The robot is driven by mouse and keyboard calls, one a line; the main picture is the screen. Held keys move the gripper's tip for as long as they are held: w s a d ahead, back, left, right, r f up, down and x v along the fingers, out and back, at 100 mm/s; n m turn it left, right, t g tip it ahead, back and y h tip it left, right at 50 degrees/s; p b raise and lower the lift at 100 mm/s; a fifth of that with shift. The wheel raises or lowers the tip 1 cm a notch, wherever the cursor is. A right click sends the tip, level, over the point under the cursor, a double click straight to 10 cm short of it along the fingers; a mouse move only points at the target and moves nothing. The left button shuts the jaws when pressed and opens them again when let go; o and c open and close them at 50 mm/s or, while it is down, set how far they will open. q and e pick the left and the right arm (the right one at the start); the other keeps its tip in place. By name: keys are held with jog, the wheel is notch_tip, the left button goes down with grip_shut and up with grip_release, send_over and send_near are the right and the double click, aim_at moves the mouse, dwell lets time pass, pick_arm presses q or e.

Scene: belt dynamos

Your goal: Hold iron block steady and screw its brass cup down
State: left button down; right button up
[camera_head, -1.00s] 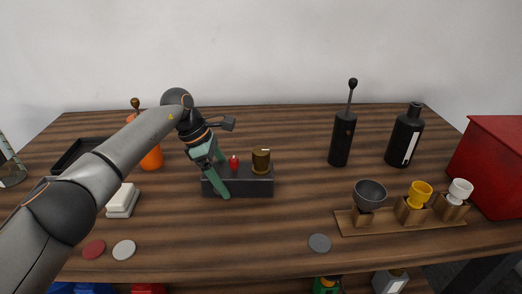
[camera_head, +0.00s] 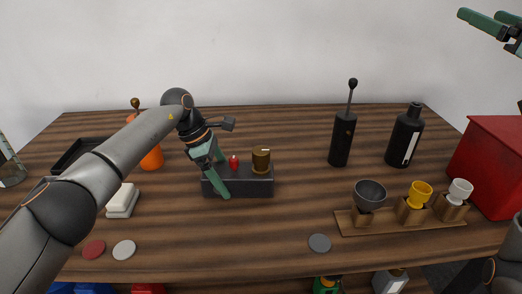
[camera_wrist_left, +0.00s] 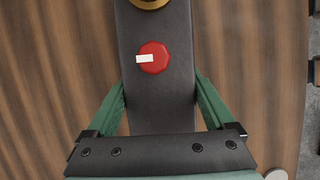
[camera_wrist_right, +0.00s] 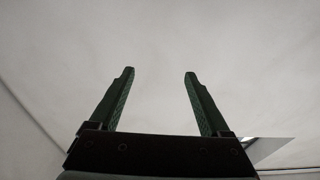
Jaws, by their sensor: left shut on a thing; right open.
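The dark iron block (camera_head: 245,187) lies on the wooden table, left of the middle. The brass cup (camera_head: 261,162) stands on its right part, with a small pale mark on top. A red knob (camera_head: 234,162) sits on the block left of the cup. My left gripper (camera_head: 222,178) is shut on the block's left part. In the left wrist view its fingers hold both sides of the block (camera_wrist_left: 158,95), close to the red knob (camera_wrist_left: 154,57); only the brass cup's edge (camera_wrist_left: 150,3) shows. My right gripper (camera_head: 500,24) is open and empty, high at the upper right, far from the block.
A wooden rack (camera_head: 385,224) with a grey bowl, a yellow cup and a white cup stands at right front. A red box (camera_head: 492,165) is at the right edge.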

jog(key=w+a+f+n+g+y, duration=0.2)
jog(key=a+f, duration=0.4)
jog(key=a, duration=0.1)
jog(key=w+a+f+n+g+y, duration=0.2)
jog(key=a+f, duration=0.3)
jog(key=a, duration=0.1)
jog(key=n+g+y, duration=0.4)
jog(key=g+y, duration=0.1)
send_near(264, 151)
jog(key=shift+g, duration=0.3)
jog(key=x, duration=0.9)
jog(key=shift+w+r, duration=0.15)
jog(key=shift+x, duration=0.9)
jog(key=shift+h, duration=0.3)
grip_shut()
